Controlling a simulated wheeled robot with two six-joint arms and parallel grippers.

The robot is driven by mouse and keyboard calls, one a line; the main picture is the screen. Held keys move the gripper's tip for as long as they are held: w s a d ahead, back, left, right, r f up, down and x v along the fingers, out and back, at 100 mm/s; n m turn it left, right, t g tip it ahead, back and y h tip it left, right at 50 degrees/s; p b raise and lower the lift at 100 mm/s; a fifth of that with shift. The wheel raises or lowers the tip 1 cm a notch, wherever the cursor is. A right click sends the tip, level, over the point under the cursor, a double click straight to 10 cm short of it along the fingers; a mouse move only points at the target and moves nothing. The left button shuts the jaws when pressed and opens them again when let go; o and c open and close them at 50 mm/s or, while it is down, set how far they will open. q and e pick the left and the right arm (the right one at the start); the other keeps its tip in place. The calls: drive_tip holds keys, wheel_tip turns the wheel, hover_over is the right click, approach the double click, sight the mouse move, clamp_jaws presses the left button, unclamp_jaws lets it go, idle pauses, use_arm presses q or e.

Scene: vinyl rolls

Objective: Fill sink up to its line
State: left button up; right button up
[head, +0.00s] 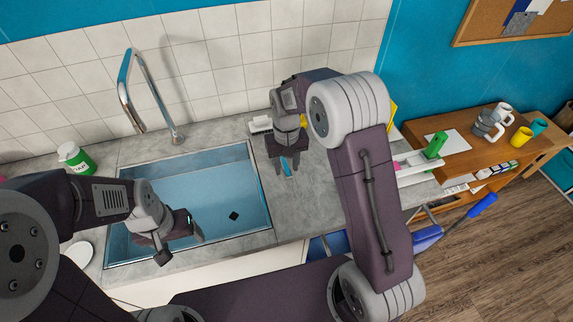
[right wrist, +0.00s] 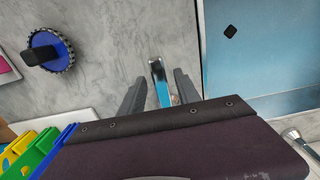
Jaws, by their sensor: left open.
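The sink (head: 262,200) is a rectangular basin with a light blue inside, set in the grey counter. I cannot tell whether it holds water, and no fill line is clear. The tall chrome faucet (head: 150,85) stands behind it, and no stream shows at its spout. My left gripper (head: 182,243) is open and empty over the sink. My right gripper (head: 287,168) is over the counter right of the sink. In the right wrist view, its open fingers (right wrist: 158,92) stand either side of a slim chrome-and-blue piece (right wrist: 160,80), possibly a tap lever, with small gaps.
A dark diamond-shaped mark (head: 234,215) shows in the sink. A green-and-white canister (head: 76,158) stands left of it. A blue round brush (right wrist: 50,50) lies on the counter. A wooden side table (head: 465,155) with mugs is at right.

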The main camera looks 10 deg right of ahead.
clamp_jaws()
idle(1.2)
